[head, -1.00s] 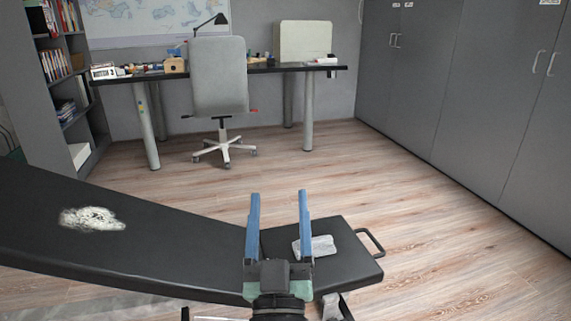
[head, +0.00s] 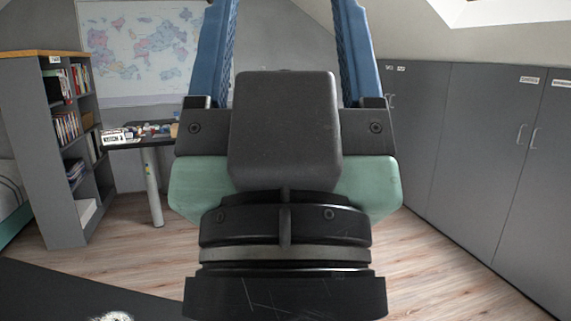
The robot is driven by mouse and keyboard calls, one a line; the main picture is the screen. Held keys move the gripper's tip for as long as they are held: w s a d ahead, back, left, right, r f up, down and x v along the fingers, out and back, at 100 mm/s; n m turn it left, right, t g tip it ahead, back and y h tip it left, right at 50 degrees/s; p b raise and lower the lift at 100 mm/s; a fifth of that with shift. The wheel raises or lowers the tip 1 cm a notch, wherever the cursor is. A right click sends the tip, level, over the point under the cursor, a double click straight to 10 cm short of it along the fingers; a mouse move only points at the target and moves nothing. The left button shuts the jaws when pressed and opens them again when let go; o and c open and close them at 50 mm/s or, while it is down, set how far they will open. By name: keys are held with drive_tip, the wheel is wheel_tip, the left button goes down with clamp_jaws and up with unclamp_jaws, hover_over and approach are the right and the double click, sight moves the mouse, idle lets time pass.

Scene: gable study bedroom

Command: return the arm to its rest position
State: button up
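My gripper (head: 285,25) fills the middle of the head view, raised close to the camera and pointing up. Its two blue fingers stand wide apart, and their tips run up to or past the top edge of the picture. Nothing shows between the visible parts of the fingers. The gripper body and wrist hide most of the desk and the chair behind them.
A black padded bench (head: 60,290) shows at the bottom left, with a white patch (head: 112,317) on it. A grey bookshelf (head: 50,150) and part of the desk (head: 125,143) stand at left. Grey cabinets (head: 480,150) line the right. Wooden floor (head: 425,260) is clear before them.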

wheel_tip(320, 180, up, 23)
drive_tip(key=p, duration=2)
drive_tip(key=shift+f, duration=0.2)
